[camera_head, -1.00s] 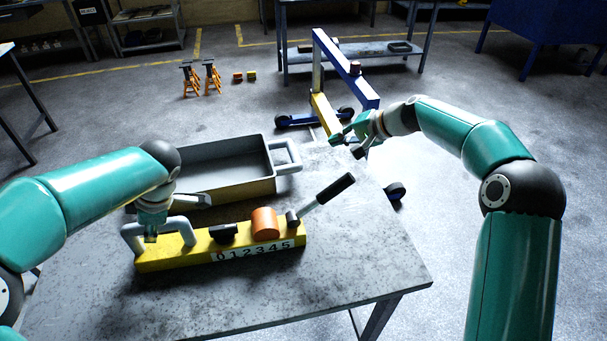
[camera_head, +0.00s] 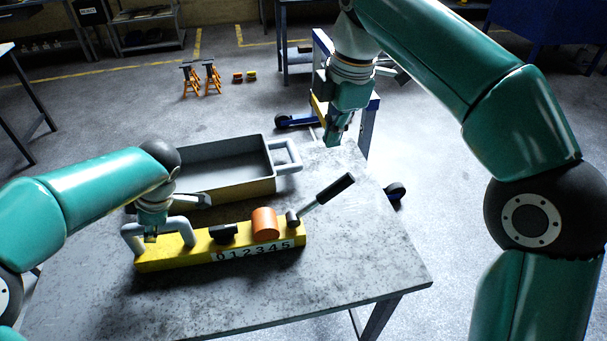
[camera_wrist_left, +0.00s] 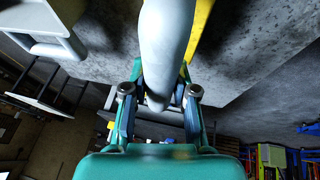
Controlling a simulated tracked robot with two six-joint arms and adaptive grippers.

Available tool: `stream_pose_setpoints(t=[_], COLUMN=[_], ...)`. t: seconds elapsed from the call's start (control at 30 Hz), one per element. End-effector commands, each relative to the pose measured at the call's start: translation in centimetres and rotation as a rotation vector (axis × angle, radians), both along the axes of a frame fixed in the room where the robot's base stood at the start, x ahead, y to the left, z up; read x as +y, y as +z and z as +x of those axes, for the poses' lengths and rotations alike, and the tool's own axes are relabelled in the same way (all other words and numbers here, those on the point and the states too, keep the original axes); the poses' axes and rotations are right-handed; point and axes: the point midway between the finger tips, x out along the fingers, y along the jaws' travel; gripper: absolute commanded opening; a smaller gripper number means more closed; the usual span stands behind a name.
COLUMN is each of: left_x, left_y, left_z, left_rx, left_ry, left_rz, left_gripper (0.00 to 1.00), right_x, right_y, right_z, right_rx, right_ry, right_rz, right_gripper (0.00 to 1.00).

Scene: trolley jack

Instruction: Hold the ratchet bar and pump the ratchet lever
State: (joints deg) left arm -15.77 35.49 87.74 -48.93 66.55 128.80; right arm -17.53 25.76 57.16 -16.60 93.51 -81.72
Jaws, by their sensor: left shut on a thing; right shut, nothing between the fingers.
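The yellow ratchet bar (camera_head: 180,258) lies on the grey table, with a number scale 0 to 5 on its front, a black block (camera_head: 222,233) and an orange cylinder (camera_head: 264,223) on top. A grey loop handle (camera_head: 187,232) rises at its left end. My left gripper (camera_head: 150,236) is shut on this handle, which also shows between its fingers in the left wrist view (camera_wrist_left: 166,45). The ratchet lever (camera_head: 328,193), with a black grip, tilts up to the right at the bar's right end. My right gripper (camera_head: 332,141) is shut and empty, pointing down, apart from the lever and above it in the picture.
A grey tray (camera_head: 262,187) with a light handle (camera_head: 289,160) stands behind the bar. The table's (camera_head: 350,255) front and right are clear. A blue and yellow hoist (camera_head: 368,130) stands on the floor beyond, partly hidden by my right arm.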

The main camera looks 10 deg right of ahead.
Motion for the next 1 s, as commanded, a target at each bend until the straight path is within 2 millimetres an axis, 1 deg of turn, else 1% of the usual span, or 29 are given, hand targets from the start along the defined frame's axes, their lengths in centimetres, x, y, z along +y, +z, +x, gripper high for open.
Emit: stream_pose_setpoints(t=[0.27, 0.37, 0.47, 0.57, 0.8, 0.93, 1.0], left_x=[0.0, 0.0, 0.0, 0.0, 0.0, 0.0, 0.0], left_y=[0.1, 0.1, 0.1, 0.1, 0.1, 0.1, 0.1], left_z=[0.0, 0.0, 0.0, 0.0, 0.0, 0.0, 0.0], left_rx=[0.0, 0.0, 0.0, -0.001, -0.001, -0.001, -0.001], left_ry=[0.0, 0.0, 0.0, 0.0, 0.0, 0.0, 0.0], left_rz=[0.001, 0.001, 0.001, 0.001, 0.001, 0.001, 0.001], left_gripper=[0.0, 0.0, 0.0, 0.0, 0.0, 0.0, 0.0], right_x=[0.0, 0.0, 0.1, 0.2, 0.7, 0.9, -0.1], right_y=[-0.1, -0.6, -1.5, -2.9, -7.9, -10.3, -11.1], right_z=[0.0, 0.1, 0.2, 0.4, 1.0, 1.4, 1.7], right_rx=[0.0, 0.002, 0.003, 0.004, 0.006, 0.005, 0.002], right_ry=[-0.003, -0.004, -0.004, -0.004, -0.003, -0.004, -0.008], right_rz=[0.002, 0.002, 0.001, 0.002, 0.002, 0.003, 0.004], right_gripper=[0.0, 0.0, 0.0, 0.0, 0.0, 0.0, 0.0])
